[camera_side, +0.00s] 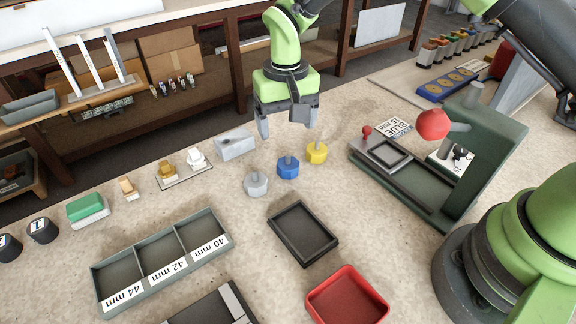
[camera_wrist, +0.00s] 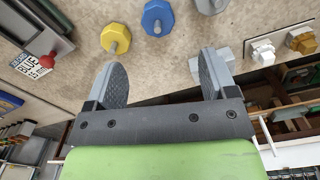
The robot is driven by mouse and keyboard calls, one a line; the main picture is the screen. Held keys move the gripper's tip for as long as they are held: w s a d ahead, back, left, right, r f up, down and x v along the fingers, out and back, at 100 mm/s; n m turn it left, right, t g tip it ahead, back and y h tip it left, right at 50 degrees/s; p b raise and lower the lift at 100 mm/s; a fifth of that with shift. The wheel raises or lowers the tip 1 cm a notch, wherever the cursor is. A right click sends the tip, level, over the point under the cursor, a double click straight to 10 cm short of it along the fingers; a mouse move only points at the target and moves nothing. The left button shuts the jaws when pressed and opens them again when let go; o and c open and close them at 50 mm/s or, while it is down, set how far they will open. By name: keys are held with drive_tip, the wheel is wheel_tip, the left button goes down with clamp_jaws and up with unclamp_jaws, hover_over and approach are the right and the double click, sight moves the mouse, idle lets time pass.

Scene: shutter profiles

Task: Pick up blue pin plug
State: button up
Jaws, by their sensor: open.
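The blue pin plug (camera_side: 288,167) stands on the speckled worktop between a grey plug (camera_side: 256,184) and a yellow plug (camera_side: 317,152). It has a faceted blue base with a grey pin pointing up. In the wrist view the blue plug (camera_wrist: 158,18) is near the top edge, beyond the fingertips, with the yellow plug (camera_wrist: 115,38) to its left. My gripper (camera_side: 287,134) is open and empty, above the worktop and behind the plugs. Its two fingers also show in the wrist view (camera_wrist: 165,72), apart from each other and touching no plug.
A light grey block (camera_side: 235,144) lies left of my gripper. A black tray (camera_side: 303,233), a red bin (camera_side: 347,298) and a three-compartment tray (camera_side: 160,262) are nearer the front. A green press with a red knob (camera_side: 433,124) stands at the right.

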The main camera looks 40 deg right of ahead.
sight(288, 155)
wheel_tip(288, 155, down, 10)
drive_tip(key=shift+s+r, duration=0.15)
drive_tip(key=shift+r, duration=0.05)
drive_tip(key=shift+c, duration=0.2)
drive_tip(key=c, duration=0.9)
